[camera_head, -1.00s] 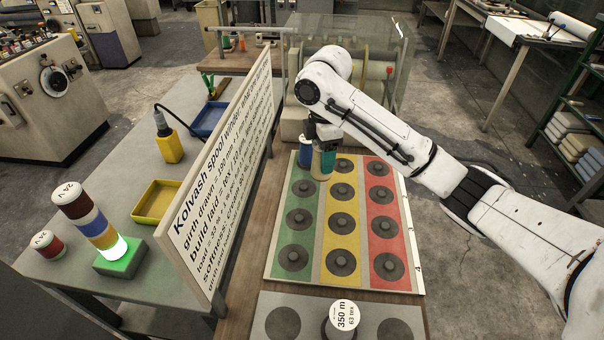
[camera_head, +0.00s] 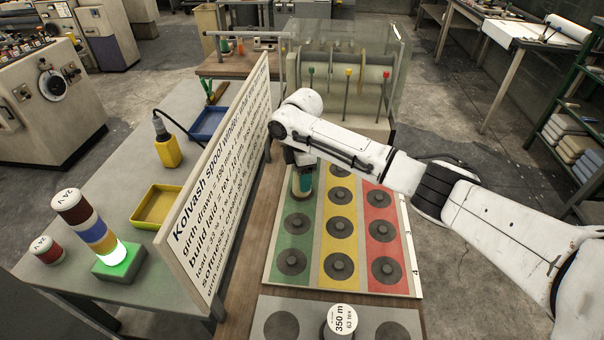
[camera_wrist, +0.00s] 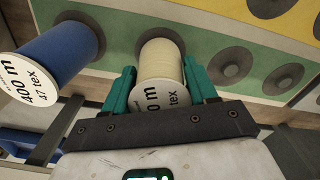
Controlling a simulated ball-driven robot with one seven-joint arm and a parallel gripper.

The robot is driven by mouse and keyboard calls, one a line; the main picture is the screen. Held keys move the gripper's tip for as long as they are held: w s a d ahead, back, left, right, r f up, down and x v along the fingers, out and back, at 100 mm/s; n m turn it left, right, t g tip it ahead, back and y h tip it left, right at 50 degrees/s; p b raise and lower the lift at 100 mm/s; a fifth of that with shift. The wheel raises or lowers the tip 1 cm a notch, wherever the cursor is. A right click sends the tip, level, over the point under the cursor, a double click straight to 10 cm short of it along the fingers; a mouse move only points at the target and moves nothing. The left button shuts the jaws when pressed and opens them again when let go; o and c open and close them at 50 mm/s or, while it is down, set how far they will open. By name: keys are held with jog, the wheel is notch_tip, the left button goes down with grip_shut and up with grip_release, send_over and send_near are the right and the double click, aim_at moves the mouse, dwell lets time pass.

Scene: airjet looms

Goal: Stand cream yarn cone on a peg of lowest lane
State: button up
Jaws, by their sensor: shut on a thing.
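The cream yarn cone (camera_wrist: 161,62) stands between the teal fingers of my gripper (camera_wrist: 166,88), shut on it, with its white label end toward the wrist camera. Its far end is at the second dark peg disc of the green lane (camera_wrist: 200,58); I cannot tell whether it is fully seated. In the head view my gripper (camera_head: 302,183) is over the far part of the green lane (camera_head: 272,262), and the cone is mostly hidden by the fingers. A blue yarn cone (camera_wrist: 58,55) stands on the adjacent green-lane peg, close left of my gripper in the wrist view.
The yellow lane (camera_head: 322,240) and red lane (camera_head: 367,222) have bare pegs. Two near green pegs (camera_head: 291,262) are bare. A tall sign board (camera_head: 225,180) stands close left of the peg board. A labelled white-topped spool (camera_head: 341,318) stands on the grey front plate.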

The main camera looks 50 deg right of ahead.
jog(key=shift+f, duration=0.15)
jog(key=o, duration=1.1)
notch_tip(320, 180, up, 12)
jog(key=shift+r+b, duration=0.2)
jog(key=shift+b, duration=0.6)
